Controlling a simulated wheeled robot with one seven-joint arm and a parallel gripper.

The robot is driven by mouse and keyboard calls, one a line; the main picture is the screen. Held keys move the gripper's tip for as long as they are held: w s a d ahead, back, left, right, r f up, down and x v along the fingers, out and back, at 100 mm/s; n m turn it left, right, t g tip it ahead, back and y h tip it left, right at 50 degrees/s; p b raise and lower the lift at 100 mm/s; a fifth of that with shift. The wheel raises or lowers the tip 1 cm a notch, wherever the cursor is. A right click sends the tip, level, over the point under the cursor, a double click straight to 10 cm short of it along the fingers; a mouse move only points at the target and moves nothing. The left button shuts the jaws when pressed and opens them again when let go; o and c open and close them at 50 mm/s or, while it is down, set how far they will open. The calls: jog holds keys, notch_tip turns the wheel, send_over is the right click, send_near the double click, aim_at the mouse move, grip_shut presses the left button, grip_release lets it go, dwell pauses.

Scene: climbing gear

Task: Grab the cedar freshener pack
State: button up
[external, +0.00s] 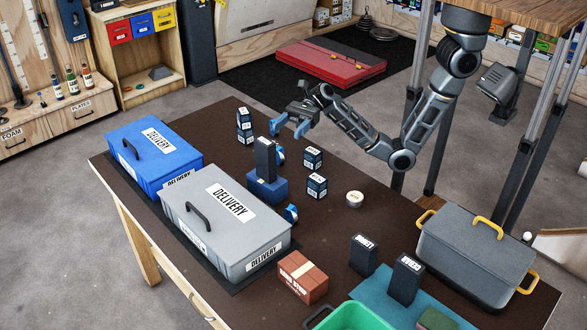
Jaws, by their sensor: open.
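A dark upright box with a white label that seems to read CEDAR (405,283) stands at the front right on a teal mat (378,286). A similar dark box (362,257) with a different, hard to read label stands just to its left. Another dark upright box (265,158) stands on a blue block (267,188) near the middle of the table. My gripper (289,128) has blue fingertips, which are spread with nothing between them. It hangs over the far part of the table, well away from the CEDAR box.
A blue DELIVERY box (184,163) and a grey DELIVERY box (250,236) fill the left. A grey case with yellow handles (465,265) stands at the right. A green bin (352,316), a brick-coloured block (302,280), a round tin (354,199) and small dark boxes (316,185) also sit on the table.

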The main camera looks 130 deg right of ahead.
jog(key=w+a+n+g+y, duration=0.3)
jog(key=w+a+y, duration=0.15)
jog(key=a, duration=0.55)
jog(key=n+g+y, duration=0.4)
jog(key=n+g, duration=0.8)
jog(key=g, duration=0.2)
send_over(399, 258)
jog(key=d, duration=0.2)
notch_tip(399, 258, down, 13)
jog(key=shift+d+r, duration=0.1)
jog(key=shift+p+x, duration=0.3)
jog(key=shift+x, duration=0.9)
jog(key=x, duration=0.4)
jog(key=shift+s+r, duration=0.15)
jog(key=shift+s, duration=0.25)
jog(key=shift+a+f, duration=0.2)
jog(key=shift+a, duration=0.45)
jog(key=shift+c, duration=0.3)
